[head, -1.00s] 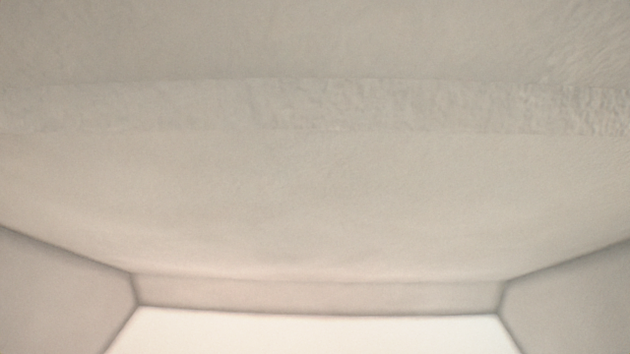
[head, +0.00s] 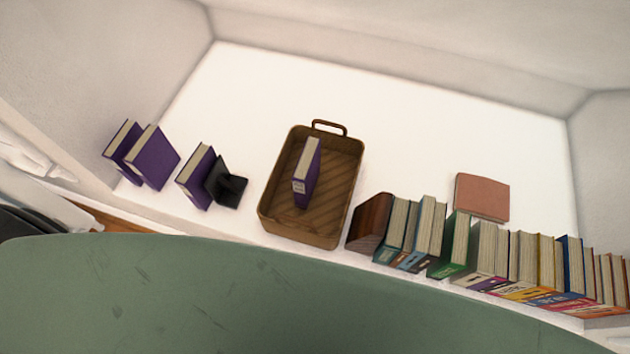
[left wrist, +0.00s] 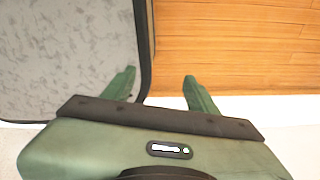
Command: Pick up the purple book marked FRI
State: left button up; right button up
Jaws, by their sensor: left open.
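Several purple books are in the head view. Two purple books, an outer one (head: 123,141) and an inner one (head: 154,157), stand side by side at the far left. Another purple book (head: 197,176) stands against a black bookend (head: 229,184). One more purple book (head: 307,173) is inside a brown basket (head: 276,187). I cannot read the lettering on any of them, so I cannot tell which is marked FRI. My left gripper (left wrist: 159,75) is open and empty in the left wrist view, with no book near it. My right gripper is not in view.
A dark brown bookend (head: 370,222) and a row of mixed books (head: 480,246) fill the right front of the white shelf (head: 400,130). A reddish-brown book (head: 482,196) lies flat behind them. The left wrist view shows wooden floor (left wrist: 230,45) and a grey speckled panel (left wrist: 60,50).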

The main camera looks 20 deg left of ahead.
aim_at(152, 156)
jog(key=k+j+u, duration=0.1)
jog(key=j, duration=0.35)
jog(key=k+j+u, duration=0.1)
jog(key=j, duration=0.4)
jog(key=k+j+u, duration=0.15)
jog(key=j, duration=0.3)
jog(key=k+j+u, duration=0.1)
jog(key=j, duration=0.4)
jog(key=k, duration=0.05)
